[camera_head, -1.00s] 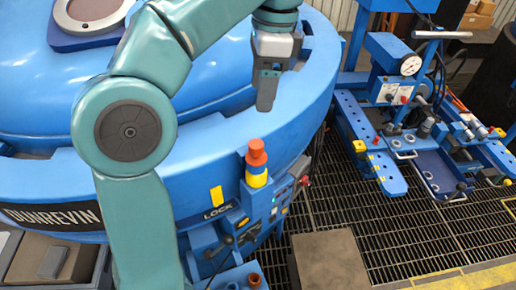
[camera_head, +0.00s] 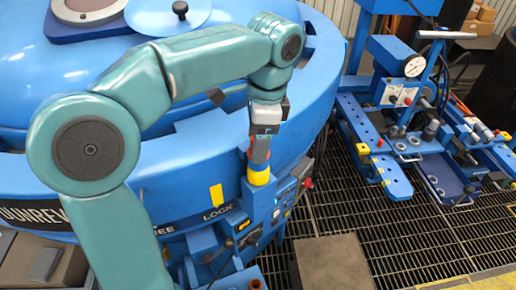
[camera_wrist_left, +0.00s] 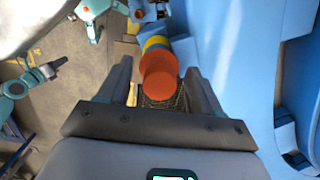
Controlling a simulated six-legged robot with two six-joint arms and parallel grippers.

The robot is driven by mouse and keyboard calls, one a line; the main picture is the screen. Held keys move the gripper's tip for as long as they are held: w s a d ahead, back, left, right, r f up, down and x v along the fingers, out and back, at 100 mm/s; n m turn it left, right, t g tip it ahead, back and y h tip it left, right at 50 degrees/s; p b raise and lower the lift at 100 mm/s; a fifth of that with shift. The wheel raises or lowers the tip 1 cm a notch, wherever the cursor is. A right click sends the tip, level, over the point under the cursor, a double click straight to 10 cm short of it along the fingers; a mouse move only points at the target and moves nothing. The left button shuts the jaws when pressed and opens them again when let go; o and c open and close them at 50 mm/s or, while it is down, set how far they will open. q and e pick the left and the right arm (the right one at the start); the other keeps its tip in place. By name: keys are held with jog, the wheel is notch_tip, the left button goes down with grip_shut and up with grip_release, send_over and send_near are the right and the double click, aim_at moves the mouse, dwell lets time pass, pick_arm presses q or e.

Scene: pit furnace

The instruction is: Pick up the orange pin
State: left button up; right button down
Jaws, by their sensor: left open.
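The orange pin (camera_wrist_left: 160,78) shows end-on in the left wrist view, with a yellow collar (camera_wrist_left: 156,44) beyond it. It stands between the two dark fingers of my left gripper (camera_wrist_left: 157,72). These are spread, with a gap visible beside the pin. In the head view my left gripper (camera_head: 258,158) is down over the pin's place and hides most of it. The yellow collar below it still shows there, on the blue furnace's edge beside the LOCK label (camera_head: 217,213). I do not see my right gripper.
The big round blue furnace (camera_head: 320,75) fills the left and middle. A control panel with switches (camera_head: 283,200) sits just right of the collar. A blue machine with a gauge (camera_head: 414,66) stands to the right. A brown box (camera_head: 332,262) rests on the grating (camera_head: 400,235).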

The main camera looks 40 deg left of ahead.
pick_arm(q)
jog(key=c, duration=1.2)
grip_shut()
jog(key=shift+r, duration=0.15)
